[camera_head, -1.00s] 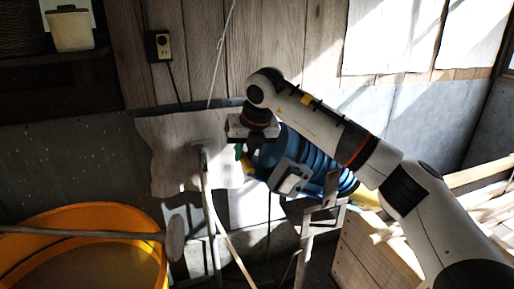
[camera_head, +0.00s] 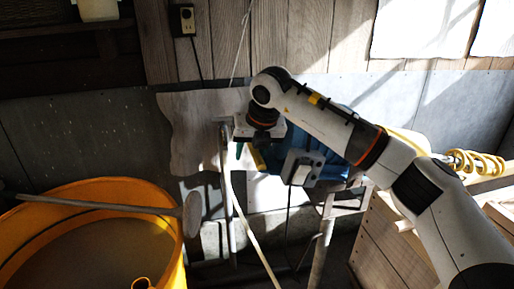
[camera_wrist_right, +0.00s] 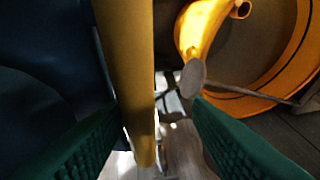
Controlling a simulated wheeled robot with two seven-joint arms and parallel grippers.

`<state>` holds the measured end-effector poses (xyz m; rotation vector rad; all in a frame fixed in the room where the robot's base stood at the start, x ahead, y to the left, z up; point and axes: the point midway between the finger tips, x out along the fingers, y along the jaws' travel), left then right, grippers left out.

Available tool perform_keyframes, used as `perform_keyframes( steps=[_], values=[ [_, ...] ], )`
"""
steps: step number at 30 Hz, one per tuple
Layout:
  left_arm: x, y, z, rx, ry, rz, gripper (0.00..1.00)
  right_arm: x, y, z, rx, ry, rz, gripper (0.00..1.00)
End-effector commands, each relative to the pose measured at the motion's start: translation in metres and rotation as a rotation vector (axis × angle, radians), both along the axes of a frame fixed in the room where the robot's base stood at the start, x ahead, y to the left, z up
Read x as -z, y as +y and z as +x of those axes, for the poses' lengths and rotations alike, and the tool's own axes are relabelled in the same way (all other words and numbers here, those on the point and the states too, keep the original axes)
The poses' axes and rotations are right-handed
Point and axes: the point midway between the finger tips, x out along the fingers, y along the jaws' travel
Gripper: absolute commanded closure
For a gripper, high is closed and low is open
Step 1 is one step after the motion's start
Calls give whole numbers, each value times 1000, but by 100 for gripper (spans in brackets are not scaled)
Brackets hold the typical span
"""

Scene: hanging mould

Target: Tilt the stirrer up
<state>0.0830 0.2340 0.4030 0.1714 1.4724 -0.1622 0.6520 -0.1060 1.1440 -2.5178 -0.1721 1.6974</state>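The stirrer has a blue body (camera_head: 332,163), mostly hidden behind my right arm in the head view. Its yellow coiled end (camera_head: 476,163) sticks out to the right, above a wooden crate. A yellow bar (camera_head: 258,157) shows at its left end. My right gripper (camera_head: 245,152) is at this left end. In the right wrist view the yellow bar (camera_wrist_right: 128,70) runs between the two green fingers (camera_wrist_right: 155,108). The left-hand finger is close to the bar; a gap shows at the other. I cannot tell whether either touches. My left gripper is not in view.
A large orange tub (camera_head: 165,235) stands at the lower left, with a long-handled tool (camera_head: 95,204) across its rim. A metal stand (camera_head: 325,212) is under the blue body. The wooden crate (camera_head: 405,240) is at the right. A plank wall is behind.

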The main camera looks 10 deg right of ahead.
Motion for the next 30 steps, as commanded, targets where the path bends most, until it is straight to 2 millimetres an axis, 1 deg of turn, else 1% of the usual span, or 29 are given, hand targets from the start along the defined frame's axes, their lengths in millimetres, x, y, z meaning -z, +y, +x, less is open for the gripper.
perform_keyframes(
  steps=[26, 30],
  values=[
    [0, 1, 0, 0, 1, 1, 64, -4, -2, 1, 2, -8, 1, 59],
    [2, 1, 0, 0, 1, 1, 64, -12, -3, -2, 3, -9, 1, 59]
  ],
)
